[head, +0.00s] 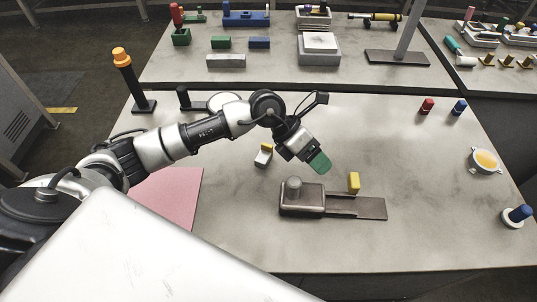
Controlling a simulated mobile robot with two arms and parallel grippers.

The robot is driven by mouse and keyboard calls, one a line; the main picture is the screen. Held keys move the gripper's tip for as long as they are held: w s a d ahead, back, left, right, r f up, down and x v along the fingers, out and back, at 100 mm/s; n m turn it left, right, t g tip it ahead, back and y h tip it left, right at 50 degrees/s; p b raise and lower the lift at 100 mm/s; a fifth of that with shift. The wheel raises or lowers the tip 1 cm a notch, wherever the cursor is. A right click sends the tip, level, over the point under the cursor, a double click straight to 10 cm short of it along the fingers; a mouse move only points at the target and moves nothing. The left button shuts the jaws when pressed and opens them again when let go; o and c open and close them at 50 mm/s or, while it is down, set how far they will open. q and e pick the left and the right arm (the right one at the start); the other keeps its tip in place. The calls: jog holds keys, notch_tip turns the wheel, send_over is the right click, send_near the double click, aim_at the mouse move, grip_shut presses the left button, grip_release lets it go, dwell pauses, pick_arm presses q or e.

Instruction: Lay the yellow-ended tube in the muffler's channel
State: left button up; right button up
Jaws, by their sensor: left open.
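A brown-grey fixture (301,199), seemingly the muffler, lies on the front table with a round grey knob on its left part. A flat plate with a groove (345,206) extends to its right. A yellow upright piece (354,182) stands at the groove's back edge. A small white piece with a yellow end (264,154) lies behind and left of the fixture; I cannot tell if it is the tube. My left gripper (319,162), with a green fingertip showing, is open above and behind the fixture, apart from it. My right gripper is not in view.
A black post with an orange top (122,60) stands at the back left. A pink mat (172,196) lies left. Red (427,106) and blue (459,107) pegs and a white cup with yellow contents (485,160) are right. A black-and-yellow rod (376,18) lies on the rear table.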

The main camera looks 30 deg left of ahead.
pick_arm(q)
jog(key=w+a+n+y, duration=0.3)
jog(key=a+n+y, duration=0.15)
jog(key=a, duration=0.25)
jog(key=n+y, duration=0.3)
jog(key=y, duration=0.2)
send_near(268, 147)
jog(key=shift+w+f+g+h, duration=0.3)
jog(key=shift+w+f, duration=0.15)
jog(key=shift+w, duration=0.25)
jog(key=shift+a+f+n+p, duration=0.2)
jog(key=shift+f+n+p, duration=0.05)
jog(key=shift+p, duration=0.05)
notch_tip(268, 147, down, 5)
jog(key=shift+r+p, duration=0.2)
jog(key=shift+p, duration=0.2)
jog(key=f+p, duration=0.1)
jog(key=f, duration=0.1)
jog(key=f+p, duration=0.1)
jog(key=f, duration=0.2)
jog(key=shift+a, duration=0.25)
jog(key=shift+f, duration=0.3)
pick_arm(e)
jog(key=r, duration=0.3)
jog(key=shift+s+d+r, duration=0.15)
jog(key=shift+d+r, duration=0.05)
pick_arm(q)
jog(key=shift+c, duration=0.3)
jog(key=c, duration=1)
